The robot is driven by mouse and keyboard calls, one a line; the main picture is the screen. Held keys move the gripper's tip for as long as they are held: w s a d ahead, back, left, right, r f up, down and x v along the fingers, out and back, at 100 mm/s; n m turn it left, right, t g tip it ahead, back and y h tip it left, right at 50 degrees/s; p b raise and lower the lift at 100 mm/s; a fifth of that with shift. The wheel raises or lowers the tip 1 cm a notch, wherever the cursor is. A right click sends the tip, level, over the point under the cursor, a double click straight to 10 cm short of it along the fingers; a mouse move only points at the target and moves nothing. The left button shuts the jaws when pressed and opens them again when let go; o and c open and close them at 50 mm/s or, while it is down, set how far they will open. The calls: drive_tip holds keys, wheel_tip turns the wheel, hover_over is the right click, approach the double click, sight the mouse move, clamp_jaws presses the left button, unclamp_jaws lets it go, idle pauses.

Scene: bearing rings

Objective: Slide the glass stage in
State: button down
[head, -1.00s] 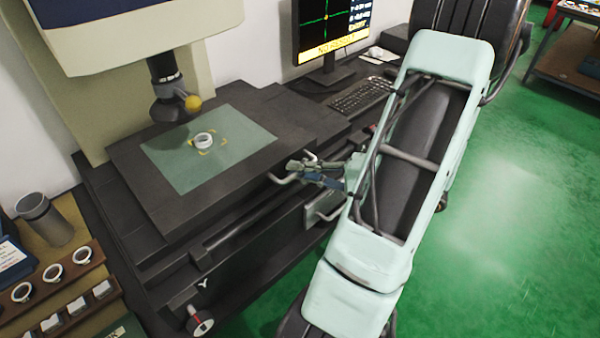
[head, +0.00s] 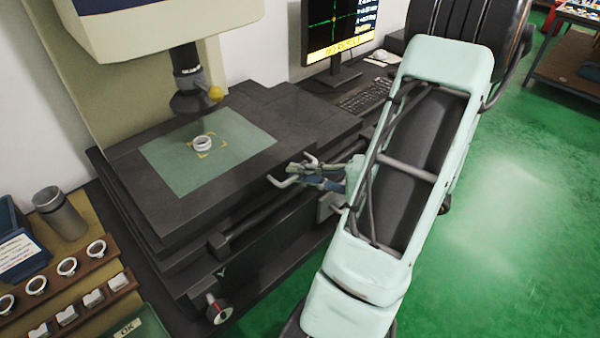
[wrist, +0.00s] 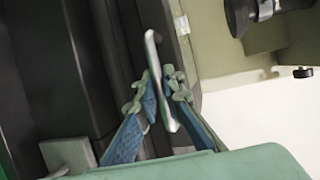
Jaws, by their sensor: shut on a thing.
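The glass stage is a dark slab with a pale green glass plate (head: 235,140) set in its top. A white ring (head: 202,144) lies on the glass inside yellow corner marks. A bar handle (head: 275,182) sticks out from the stage's right-hand side. My gripper (head: 298,172) is shut on this handle, beside the stage edge. In the wrist view the two blue-padded fingers (wrist: 160,92) close around the metal handle bar (wrist: 152,50). The lens (head: 192,92) hangs above the stage, up and slightly left of the ring in the picture.
A rack with several rings (head: 67,266), a grey cup (head: 58,212) and a blue bin (head: 18,250) stand at the left. A monitor (head: 335,30) and keyboard (head: 362,97) are behind my arm. The green floor (head: 500,220) is open at the right.

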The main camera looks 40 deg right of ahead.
drive_tip(key=shift+a, duration=0.15)
drive_tip(key=c, duration=2.3)
unclamp_jaws()
drive_tip(key=v, duration=1.2)
